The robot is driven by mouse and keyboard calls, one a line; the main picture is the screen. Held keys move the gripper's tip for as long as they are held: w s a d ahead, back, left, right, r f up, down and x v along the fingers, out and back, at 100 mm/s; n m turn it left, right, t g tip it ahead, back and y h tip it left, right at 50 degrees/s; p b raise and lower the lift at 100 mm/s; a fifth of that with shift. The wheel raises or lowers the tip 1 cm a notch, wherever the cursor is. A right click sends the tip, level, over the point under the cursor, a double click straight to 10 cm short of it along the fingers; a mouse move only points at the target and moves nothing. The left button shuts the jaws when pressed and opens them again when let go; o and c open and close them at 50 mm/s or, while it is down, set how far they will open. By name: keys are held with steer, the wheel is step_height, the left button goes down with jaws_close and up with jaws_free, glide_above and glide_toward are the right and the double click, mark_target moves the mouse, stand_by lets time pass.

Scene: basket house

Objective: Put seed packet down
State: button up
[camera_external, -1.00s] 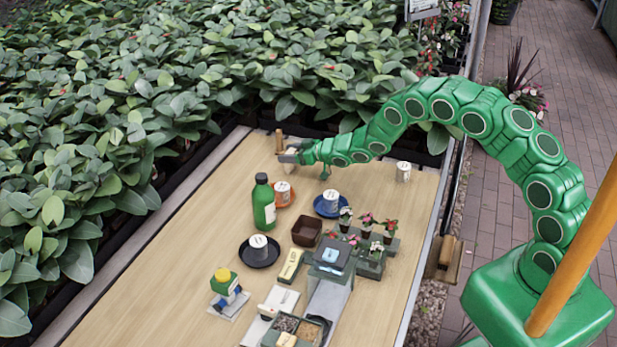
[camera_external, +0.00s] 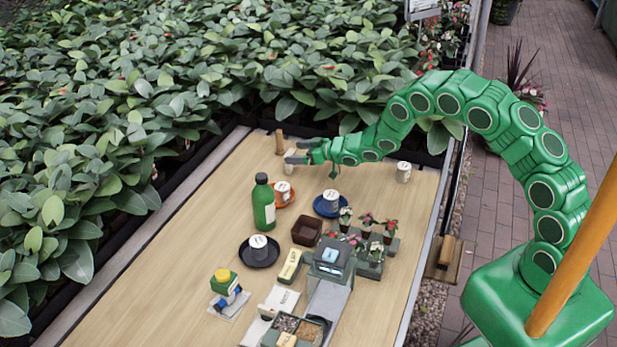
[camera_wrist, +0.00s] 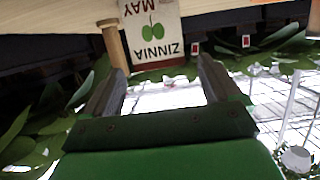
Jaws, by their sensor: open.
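The seed packet (camera_wrist: 155,28) shows in the wrist view as a cream card with a dark red band, two green shapes and the words ZINNIA and MAY, upside down in the picture. It is at the table's far end, beyond my fingertips and apart from them. In the external view it is a small pale patch (camera_external: 289,168) beside my gripper (camera_external: 297,153), partly hidden by the fingers. My gripper (camera_wrist: 158,78) is open, with nothing between its fingers.
A wooden peg (camera_external: 279,142) stands close beside the packet; it also shows in the wrist view (camera_wrist: 115,45). A white cup on an orange saucer (camera_external: 288,199) and a green bottle (camera_external: 264,203) stand nearer. Clear tabletop lies right of my gripper.

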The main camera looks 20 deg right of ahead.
steer(key=v, duration=0.8)
steer(key=shift+s+d, duration=0.2)
steer(key=shift+d, duration=0.05)
steer(key=shift+r, duration=0.1)
steer(key=s+d+r+m+h, duration=0.2)
steer(key=d+r+h, duration=0.35)
steer(key=d, duration=0.55)
steer(key=s+d+r+m+h, duration=0.2)
steer(key=d+r+h, duration=0.2)
steer(key=d+r, duration=0.45)
steer(key=s+d+r+m+g+h, duration=0.2)
steer(key=s+d+r+g, duration=0.15)
steer(key=s+d, duration=0.65)
steer(key=s+r+m+g, duration=0.1)
steer(key=s+r+g, duration=0.2)
steer(key=s, duration=1.7)
steer(key=s+d+r+m+g+y, duration=0.1)
steer(key=s+r+g, duration=0.2)
steer(key=s, duration=1.7)
steer(key=shift+s+m+g, duration=0.25)
steer(key=shift+m+g, duration=0.15)
steer(key=shift+g, duration=0.85)
